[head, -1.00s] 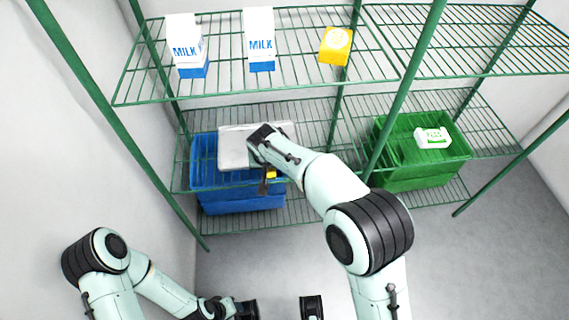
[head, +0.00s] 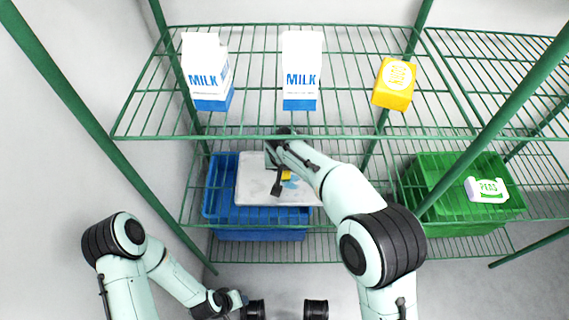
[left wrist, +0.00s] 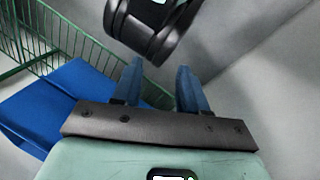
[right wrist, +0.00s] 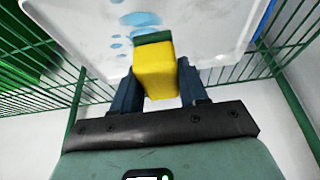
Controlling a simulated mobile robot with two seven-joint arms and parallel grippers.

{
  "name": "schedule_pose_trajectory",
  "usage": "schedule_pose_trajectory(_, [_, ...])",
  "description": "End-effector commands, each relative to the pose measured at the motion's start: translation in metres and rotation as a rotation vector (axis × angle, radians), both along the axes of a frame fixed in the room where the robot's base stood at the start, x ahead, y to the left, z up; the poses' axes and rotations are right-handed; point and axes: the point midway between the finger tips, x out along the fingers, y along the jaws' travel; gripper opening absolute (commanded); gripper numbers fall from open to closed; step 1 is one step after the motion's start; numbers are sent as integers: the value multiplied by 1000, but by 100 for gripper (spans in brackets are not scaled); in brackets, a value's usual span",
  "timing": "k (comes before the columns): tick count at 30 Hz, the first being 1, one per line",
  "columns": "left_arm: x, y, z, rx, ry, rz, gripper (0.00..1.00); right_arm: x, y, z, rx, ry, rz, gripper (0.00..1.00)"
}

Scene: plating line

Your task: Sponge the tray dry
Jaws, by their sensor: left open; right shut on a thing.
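The pale grey tray (head: 252,192) lies on the middle shelf, above the blue crate, with light blue wet patches (head: 290,184) on it. In the right wrist view, the tray (right wrist: 80,28) also carries several blue wet patches (right wrist: 140,19). My right gripper (right wrist: 156,80) is shut on the yellow sponge (right wrist: 154,75). The sponge's green end is at the tray's surface; I cannot tell for sure whether it touches. In the head view, my right forearm hides part of the tray. My left gripper (left wrist: 158,72) is open and empty, low and away from the tray.
A blue crate (head: 225,222) and a green crate (head: 440,212) stand below in the green wire rack. Two milk cartons (head: 208,72) (head: 302,72) and a yellow box (head: 394,84) stand on the upper shelf, above my right arm. A peas pack (head: 487,189) is at the green crate.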

Motion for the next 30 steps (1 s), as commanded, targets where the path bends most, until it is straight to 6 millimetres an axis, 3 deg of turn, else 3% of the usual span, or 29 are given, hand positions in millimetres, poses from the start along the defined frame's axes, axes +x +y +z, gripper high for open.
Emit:
schedule_pose_trajectory(15, [35,23,-39,53,-85,45,43,0,0,-47,0,1,0,19])
schedule_pose_trajectory(30, [40,27,-43,64,-96,54,43,0,0,-52,0,-1,0,19])
